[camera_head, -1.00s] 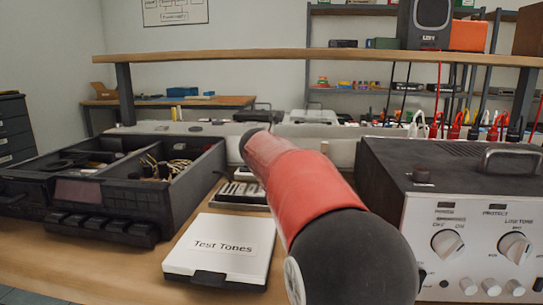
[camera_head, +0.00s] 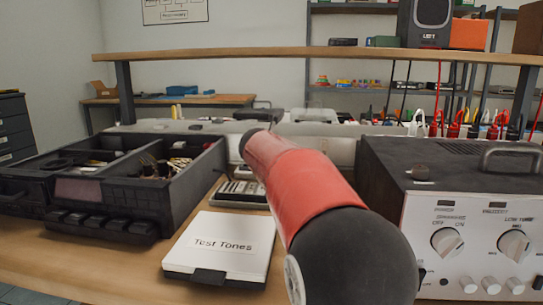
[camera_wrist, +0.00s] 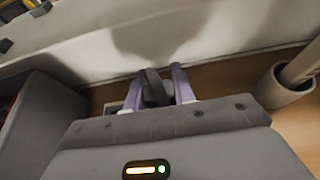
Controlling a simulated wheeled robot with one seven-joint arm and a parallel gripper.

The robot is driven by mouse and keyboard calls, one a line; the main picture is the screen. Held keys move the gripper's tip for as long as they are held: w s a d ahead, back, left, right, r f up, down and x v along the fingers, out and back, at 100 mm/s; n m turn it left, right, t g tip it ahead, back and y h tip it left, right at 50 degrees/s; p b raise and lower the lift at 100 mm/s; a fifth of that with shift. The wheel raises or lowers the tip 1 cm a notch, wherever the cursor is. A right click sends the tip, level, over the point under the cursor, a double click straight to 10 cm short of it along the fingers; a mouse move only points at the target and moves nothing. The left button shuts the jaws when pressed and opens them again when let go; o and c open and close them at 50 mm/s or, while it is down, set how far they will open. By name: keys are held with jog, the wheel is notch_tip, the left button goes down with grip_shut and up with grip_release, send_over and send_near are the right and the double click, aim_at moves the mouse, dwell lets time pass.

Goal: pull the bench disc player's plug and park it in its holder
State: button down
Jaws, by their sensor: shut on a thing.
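My gripper (camera_wrist: 157,92) shows in the wrist view with its two pale purple fingers close together, shut on a dark plug-like piece (camera_wrist: 155,88). The piece is low behind the gripper body, in front of a pale wall or rail. Its prongs, any cable and whether it sits in a socket cannot be made out. In the head view my red and black arm hides the gripper and what it holds. A grey cup-like ring (camera_wrist: 283,90) with a rod stands to the right in the wrist view; I cannot tell whether it is the holder. No disc player is clearly identifiable.
An opened black deck (camera_head: 120,185) lies at left on the bench, with a white "Test Tones" case (camera_head: 222,245) beside it. A grey-fronted amplifier (camera_head: 475,240) stands at right. Several white, red and black plugs (camera_head: 455,128) line the back rail behind it. A shelf (camera_head: 300,56) spans above.

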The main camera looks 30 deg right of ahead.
jog(key=shift+f+b, duration=0.55)
jog(key=shift+f, duration=0.2)
dwell(0.6)
dwell(0.3)
jog(key=c, duration=1.1)
grip_release()
jog(key=v, duration=0.7)
jog(key=shift+s+a+r, duration=0.15)
jog(key=shift+s+a, duration=0.05)
notch_tip(320, 180, up, 5)
jog(key=p, duration=0.5)
jog(key=shift+p, duration=0.3)
jog(key=shift+s, duration=0.1)
